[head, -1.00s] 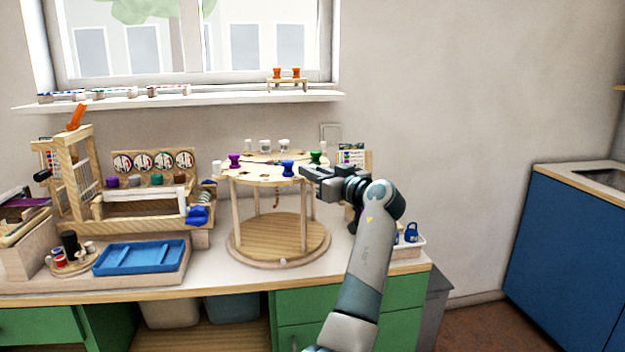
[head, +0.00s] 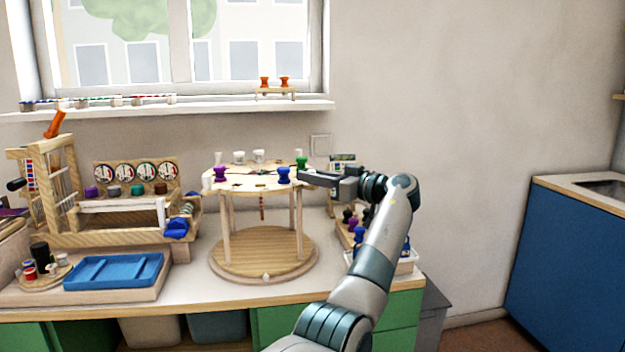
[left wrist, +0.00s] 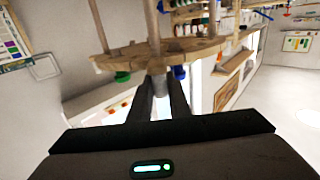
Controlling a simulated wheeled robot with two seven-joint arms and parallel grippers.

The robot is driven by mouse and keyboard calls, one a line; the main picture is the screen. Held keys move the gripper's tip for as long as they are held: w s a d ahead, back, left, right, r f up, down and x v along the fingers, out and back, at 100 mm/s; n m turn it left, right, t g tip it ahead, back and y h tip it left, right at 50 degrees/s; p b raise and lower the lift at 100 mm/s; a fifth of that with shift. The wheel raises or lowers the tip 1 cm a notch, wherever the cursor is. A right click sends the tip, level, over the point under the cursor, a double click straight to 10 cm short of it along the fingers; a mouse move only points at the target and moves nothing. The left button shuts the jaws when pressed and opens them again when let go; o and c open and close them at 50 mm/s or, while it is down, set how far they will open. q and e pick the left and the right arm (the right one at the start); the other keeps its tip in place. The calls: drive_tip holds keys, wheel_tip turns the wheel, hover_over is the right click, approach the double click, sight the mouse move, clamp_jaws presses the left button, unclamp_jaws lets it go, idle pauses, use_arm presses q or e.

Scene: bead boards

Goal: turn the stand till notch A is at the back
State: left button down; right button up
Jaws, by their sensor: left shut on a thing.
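The stand is a round wooden top (head: 240,185) on posts over a round wooden base (head: 240,262). Purple (head: 220,174), blue (head: 283,175) and green (head: 301,162) bobbins and several white ones stand around the top. My left gripper (head: 302,176) is at the top's right rim, between the blue and green bobbins, and is shut on the stand. In the left wrist view, the dark fingers (left wrist: 160,98) meet the rim (left wrist: 135,55), with the green bobbin (left wrist: 122,76) and blue bobbin (left wrist: 180,72) on either side. The grip itself is partly hidden. Notch letters are too small to read. My right gripper is out of view.
A wooden loom frame (head: 45,190) and a blue tray (head: 115,271) stand left of the stand. A rack with dark and purple pieces (head: 354,223) stands at the right, partly behind my arm. A shelf (head: 200,108) runs under the window. Worktop in front of the stand is clear.

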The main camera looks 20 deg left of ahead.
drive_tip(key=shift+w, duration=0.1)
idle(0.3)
use_arm(q)
drive_tip(key=c, duration=1.6)
unclamp_jaws()
drive_tip(key=shift+a, duration=0.1)
drive_tip(key=shift+c, duration=0.2)
